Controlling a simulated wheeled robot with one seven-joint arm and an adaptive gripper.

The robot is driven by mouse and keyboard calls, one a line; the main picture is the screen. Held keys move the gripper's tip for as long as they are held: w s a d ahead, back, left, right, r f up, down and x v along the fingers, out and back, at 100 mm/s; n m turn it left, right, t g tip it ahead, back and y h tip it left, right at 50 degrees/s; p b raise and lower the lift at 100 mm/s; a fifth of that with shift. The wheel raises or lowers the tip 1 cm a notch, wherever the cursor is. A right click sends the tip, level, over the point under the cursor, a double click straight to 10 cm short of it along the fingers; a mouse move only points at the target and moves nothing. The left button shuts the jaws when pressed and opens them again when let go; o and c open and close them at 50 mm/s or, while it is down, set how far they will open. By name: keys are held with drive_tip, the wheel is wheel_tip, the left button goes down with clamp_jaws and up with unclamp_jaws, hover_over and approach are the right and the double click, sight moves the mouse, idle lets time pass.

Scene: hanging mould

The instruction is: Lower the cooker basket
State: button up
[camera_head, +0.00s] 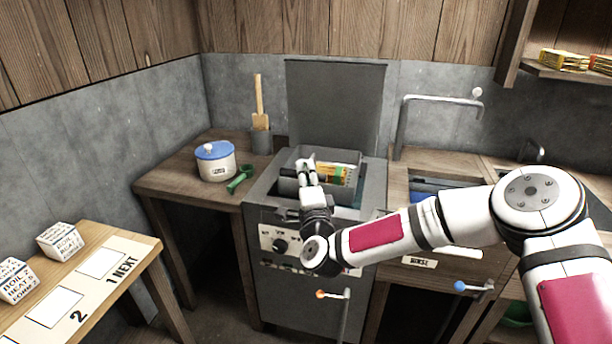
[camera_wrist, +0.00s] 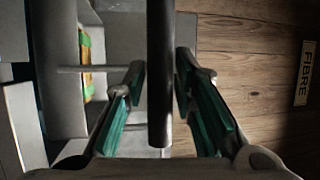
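The grey cooker (camera_head: 262,222) stands in the middle of the head view. Its grey basket (camera_head: 289,184) is at the cooker top, with yellow-and-green contents inside. Whether the basket is raised or lowered is hard to tell. My gripper (camera_head: 309,172) is at the basket's front side. In the wrist view, a dark bar, apparently the basket handle (camera_wrist: 161,75), lies between the two green-padded fingers of my gripper (camera_wrist: 160,85). The fingers look open, with narrow gaps beside the bar. The basket wall (camera_wrist: 60,75) shows on the left. My arm hides part of the cooker front.
A tap (camera_head: 400,120) and sink are at right. The lid panel (camera_head: 335,105) stands upright behind. White boxes (camera_head: 60,240) sit front left.

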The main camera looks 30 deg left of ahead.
clamp_jaws()
drive_tip(key=shift+f, duration=0.1)
wheel_tip(320, 180, down, 17)
drive_tip(key=b, duration=0.9)
drive_tip(key=shift+f, duration=0.2)
drive_tip(key=o, duration=0.6)
unclamp_jaws()
drive_tip(key=v, duration=1.2)
